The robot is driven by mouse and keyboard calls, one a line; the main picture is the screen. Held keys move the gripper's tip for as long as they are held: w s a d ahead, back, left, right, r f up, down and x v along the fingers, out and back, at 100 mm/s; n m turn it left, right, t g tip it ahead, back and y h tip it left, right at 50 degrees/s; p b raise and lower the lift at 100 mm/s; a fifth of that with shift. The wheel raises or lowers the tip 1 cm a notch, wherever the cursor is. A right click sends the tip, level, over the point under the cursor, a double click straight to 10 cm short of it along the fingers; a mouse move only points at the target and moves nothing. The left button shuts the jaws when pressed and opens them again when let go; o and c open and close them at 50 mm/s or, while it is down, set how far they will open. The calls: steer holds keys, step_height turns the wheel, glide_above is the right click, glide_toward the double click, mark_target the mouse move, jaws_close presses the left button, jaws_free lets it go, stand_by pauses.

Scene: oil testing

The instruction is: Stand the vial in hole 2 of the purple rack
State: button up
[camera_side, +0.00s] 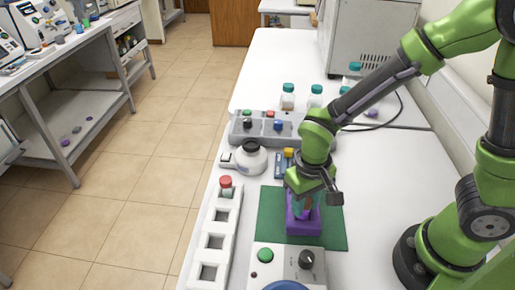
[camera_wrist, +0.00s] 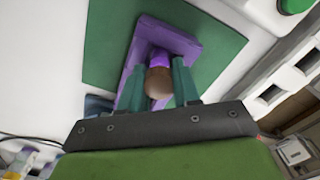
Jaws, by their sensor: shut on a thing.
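The purple rack (camera_side: 305,226) stands on a green mat (camera_side: 332,232) under my gripper (camera_side: 303,196). It also shows in the wrist view (camera_wrist: 186,42), beyond my fingertips. In the wrist view my gripper (camera_wrist: 158,82) has its teal fingers shut on the vial (camera_wrist: 158,84), whose rounded brownish end faces the camera. The vial is over or in the purple rack. The fingers and the rack hide its lower end, so I cannot tell which hole it is at or how deep it sits.
A device with a green button and black knob (camera_side: 285,259) is in front. A round white device (camera_side: 250,160), a grey box (camera_side: 262,127) and capped bottles (camera_side: 288,97) stand behind.

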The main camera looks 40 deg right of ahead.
steer(key=o, duration=1)
steer(key=shift+o, duration=0.2)
steer(key=shift+r, duration=0.1)
step_height(320, 180, up, 12)
steer(key=s+d+r+m+t+y, duration=0.2)
steer(key=s+d+r+t, duration=0.1)
steer(key=d+r+t, duration=0.4)
steer(key=shift+s+d+r, duration=0.2)
steer(key=shift+d+r, duration=0.1)
steer(key=shift+d, duration=1.15)
